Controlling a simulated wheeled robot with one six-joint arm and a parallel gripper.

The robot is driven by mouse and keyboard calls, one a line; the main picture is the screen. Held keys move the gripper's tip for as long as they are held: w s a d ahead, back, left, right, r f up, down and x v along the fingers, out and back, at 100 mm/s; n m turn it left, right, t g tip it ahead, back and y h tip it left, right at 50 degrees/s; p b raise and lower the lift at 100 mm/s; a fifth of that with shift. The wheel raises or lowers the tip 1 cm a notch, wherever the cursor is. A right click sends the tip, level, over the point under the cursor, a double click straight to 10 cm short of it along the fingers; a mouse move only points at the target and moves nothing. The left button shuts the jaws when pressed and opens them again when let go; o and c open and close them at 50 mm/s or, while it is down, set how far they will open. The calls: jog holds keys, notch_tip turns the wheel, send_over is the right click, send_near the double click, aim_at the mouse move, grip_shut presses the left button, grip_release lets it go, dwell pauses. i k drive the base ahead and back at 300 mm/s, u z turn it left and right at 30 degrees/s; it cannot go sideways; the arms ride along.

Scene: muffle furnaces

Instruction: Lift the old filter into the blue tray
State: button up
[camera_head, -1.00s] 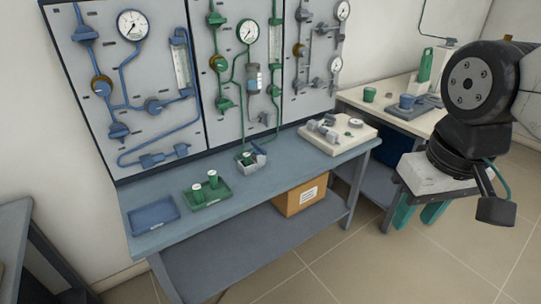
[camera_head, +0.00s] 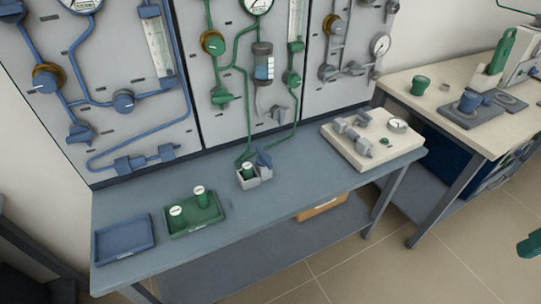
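The empty blue tray (camera_head: 124,238) lies at the left end of the blue-grey bench. Beside it, a green tray (camera_head: 222,214) holds two small green filters with white round tops, one at the front (camera_head: 176,219) and one at the back (camera_head: 201,197). A small grey holder (camera_head: 266,174) stands behind and to the right, with a green piece in it. A clear-bowled filter unit (camera_head: 263,66) hangs on the middle panel. Which is the old filter I cannot tell. Only a green fingertip of my gripper (camera_head: 529,246) shows at the right edge, far from the trays.
Gauge and pipe panels stand behind the bench (camera_head: 310,205). A pale board (camera_head: 385,154) with grey fittings sits at its right end. A second table (camera_head: 425,101) at right carries a green cup (camera_head: 419,86) and other gear. A box lies on the lower shelf.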

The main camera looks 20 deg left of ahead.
aim_at(247, 167)
jog(key=u, duration=0.4)
jog(key=i, duration=0.8)
jog(key=u, duration=0.55)
